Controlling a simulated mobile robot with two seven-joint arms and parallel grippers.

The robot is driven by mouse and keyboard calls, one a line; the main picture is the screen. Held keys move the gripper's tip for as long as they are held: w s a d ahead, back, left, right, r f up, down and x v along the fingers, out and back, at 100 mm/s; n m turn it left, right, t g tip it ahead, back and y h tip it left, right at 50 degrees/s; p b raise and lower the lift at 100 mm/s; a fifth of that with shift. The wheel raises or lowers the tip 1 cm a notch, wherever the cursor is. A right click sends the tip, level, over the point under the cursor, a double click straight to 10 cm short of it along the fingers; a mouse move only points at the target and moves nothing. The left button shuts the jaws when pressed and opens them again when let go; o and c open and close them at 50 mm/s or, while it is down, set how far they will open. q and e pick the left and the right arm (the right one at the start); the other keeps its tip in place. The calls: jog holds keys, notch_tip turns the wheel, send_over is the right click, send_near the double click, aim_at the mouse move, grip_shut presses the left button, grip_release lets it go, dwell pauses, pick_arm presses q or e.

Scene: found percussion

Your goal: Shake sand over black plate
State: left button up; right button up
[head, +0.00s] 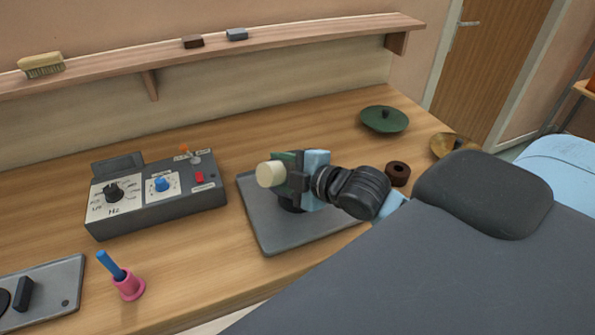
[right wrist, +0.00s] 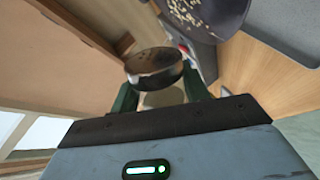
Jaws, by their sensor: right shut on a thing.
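My right gripper (head: 290,176) is shut on a cream cylindrical shaker (head: 270,174), held tipped on its side above a grey base slab (head: 262,222). In the right wrist view the shaker's dark perforated end (right wrist: 153,66) shows between the green fingers (right wrist: 160,97). The black plate (right wrist: 205,14) shows at the top of that view, with pale sand grains (right wrist: 185,12) scattered on it. In the head view the plate is mostly hidden by my gripper. My left gripper is out of view.
A control box (head: 155,195) with knobs stands left of the slab. A pink holder (head: 128,287) with a blue stick is at front left. A brown ring (head: 397,173), green dish (head: 384,121) and brass dish (head: 452,144) lie right. A shelf (head: 210,54) runs along the wall.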

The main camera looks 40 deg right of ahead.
jog(key=shift+s+d, duration=0.2)
jog(key=shift+d, duration=0.6)
jog(key=shift+s+d, duration=0.15)
jog(key=shift+d, duration=0.7)
jog(key=shift+s+d, duration=0.2)
jog(key=shift+d, duration=0.6)
jog(key=r+n+h, duration=0.1)
jog(key=n, duration=0.1)
jog(key=n+h, duration=0.1)
jog(key=n, duration=0.1)
jog(key=shift+r, duration=0.35)
jog(key=n+h, duration=0.1)
jog(key=n, duration=0.1)
jog(key=r+n+t+h, duration=0.1)
jog(key=n, duration=0.1)
jog(key=shift+r+h, duration=0.15)
jog(key=shift+h, duration=0.25)
